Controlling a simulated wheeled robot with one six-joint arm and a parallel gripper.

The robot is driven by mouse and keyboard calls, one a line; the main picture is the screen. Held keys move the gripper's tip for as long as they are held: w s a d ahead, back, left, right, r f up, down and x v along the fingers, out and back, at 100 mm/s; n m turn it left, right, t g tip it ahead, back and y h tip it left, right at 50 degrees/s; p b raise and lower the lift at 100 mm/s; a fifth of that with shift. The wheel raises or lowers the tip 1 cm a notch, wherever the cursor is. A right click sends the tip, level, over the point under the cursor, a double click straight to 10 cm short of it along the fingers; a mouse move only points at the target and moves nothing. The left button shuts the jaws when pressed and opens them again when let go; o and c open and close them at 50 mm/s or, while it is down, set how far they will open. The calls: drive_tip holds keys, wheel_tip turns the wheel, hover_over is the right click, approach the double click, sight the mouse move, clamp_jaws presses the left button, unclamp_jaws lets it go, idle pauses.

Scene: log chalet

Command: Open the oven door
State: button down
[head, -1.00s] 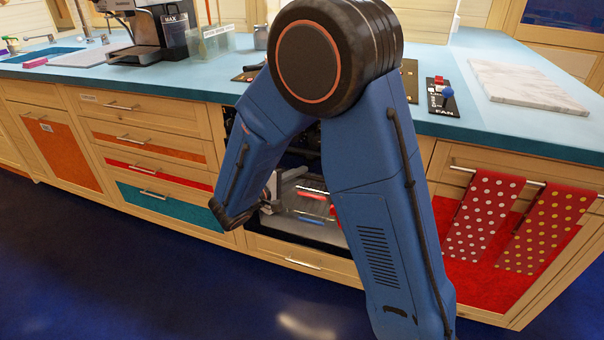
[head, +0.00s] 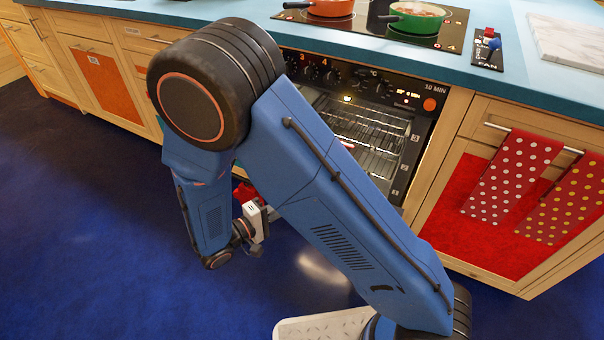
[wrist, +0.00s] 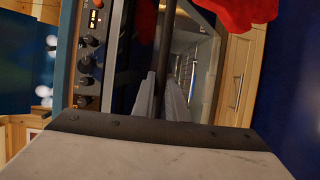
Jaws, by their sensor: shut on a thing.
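The oven (head: 370,125) is below the hob in the head view. Its cavity shows bare wire racks and lit side walls, so its door stands open; my arm hides most of the door in this view. In the wrist view, my gripper (wrist: 163,98) is shut on the dark bar of the oven door handle (wrist: 165,40). In the head view the pale gripper body (head: 255,220) is low in front of the oven, with its fingertips hidden.
A red cloth (wrist: 240,10) is close beside the handle. Orange (head: 330,6) and green (head: 417,18) pans stand on the hob. Dotted towels (head: 515,170) hang on the cupboard at right. The blue floor (head: 90,230) at left is clear.

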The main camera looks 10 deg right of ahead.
drive_tip(key=s+a+f+h, duration=0.1)
drive_tip(key=s+a+f, duration=0.1)
drive_tip(key=f, duration=0.6)
drive_tip(key=s+a+f+m+t+h, duration=0.1)
drive_tip(key=s+f, duration=0.3)
drive_tip(key=f, duration=0.5)
drive_tip(key=s+a+f+m+h, duration=0.1)
drive_tip(key=s+a+f+h, duration=0.1)
drive_tip(key=f, duration=0.6)
drive_tip(key=shift+s+a+f+t, duration=0.35)
drive_tip(key=shift+s+a, duration=0.1)
drive_tip(key=shift+a, duration=0.4)
drive_tip(key=c, duration=1.8)
unclamp_jaws()
drive_tip(key=shift+o, duration=0.2)
drive_tip(key=v, duration=1.7)
drive_tip(key=shift+s+a, duration=0.15)
drive_tip(key=shift+a, duration=0.1)
